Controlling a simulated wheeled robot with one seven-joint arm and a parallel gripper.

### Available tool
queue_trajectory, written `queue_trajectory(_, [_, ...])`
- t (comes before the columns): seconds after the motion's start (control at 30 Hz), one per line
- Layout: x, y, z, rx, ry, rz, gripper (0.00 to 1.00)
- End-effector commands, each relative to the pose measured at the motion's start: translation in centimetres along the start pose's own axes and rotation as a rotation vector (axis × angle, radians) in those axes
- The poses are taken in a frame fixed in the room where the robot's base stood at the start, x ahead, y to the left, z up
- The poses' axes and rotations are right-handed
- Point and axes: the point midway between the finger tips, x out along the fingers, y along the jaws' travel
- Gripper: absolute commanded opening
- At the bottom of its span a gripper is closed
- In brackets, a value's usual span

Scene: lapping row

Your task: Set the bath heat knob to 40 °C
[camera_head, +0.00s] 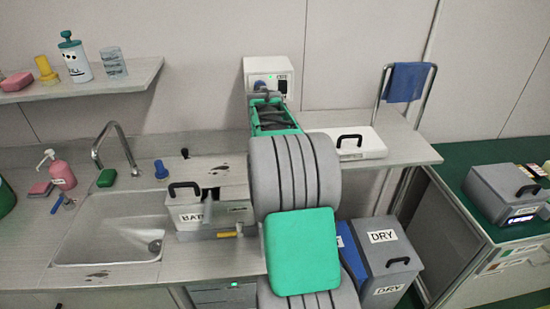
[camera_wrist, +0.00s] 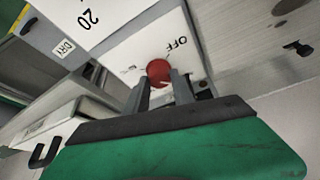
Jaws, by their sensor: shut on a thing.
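A round red knob (camera_wrist: 158,70) sits on a white panel (camera_wrist: 120,52) in the wrist view. The panel carries "OFF" to the right of the knob, and "20" shows on a white face to the upper left. My gripper (camera_wrist: 161,80) has one finger on each side of the knob and is shut on it. A small pale mark shows low on the knob, but I cannot read the exact setting. In the head view, my arm reaches up to a white wall box (camera_head: 258,66), where my gripper hides the knob.
A sink (camera_head: 100,232) and a grey lidded box marked "BAT" (camera_head: 185,218) are to the left of my arm. A white lidded box (camera_head: 368,148) stands on the shelf to the right. A blue cloth (camera_head: 406,82) hangs on a rail.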

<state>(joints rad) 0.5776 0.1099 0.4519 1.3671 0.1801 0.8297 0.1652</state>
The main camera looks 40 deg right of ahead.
Motion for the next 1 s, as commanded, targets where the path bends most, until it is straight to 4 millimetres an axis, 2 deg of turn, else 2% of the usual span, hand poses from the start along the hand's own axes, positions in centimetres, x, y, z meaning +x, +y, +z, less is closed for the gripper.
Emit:
queue_trajectory(0.3, [-0.01,-0.06,-0.05,0.094,0.0,0.039,0.0])
queue_trajectory(0.77, [-0.01,0.01,-0.06,0.107,0.0,0.045,0.0])
queue_trajectory(0.8, [-0.01,0.01,-0.06,0.107,0.0,0.045,0.31])
queue_trajectory(1.0, [0.0,-0.04,-0.04,0.106,0.0,0.044,0.47])
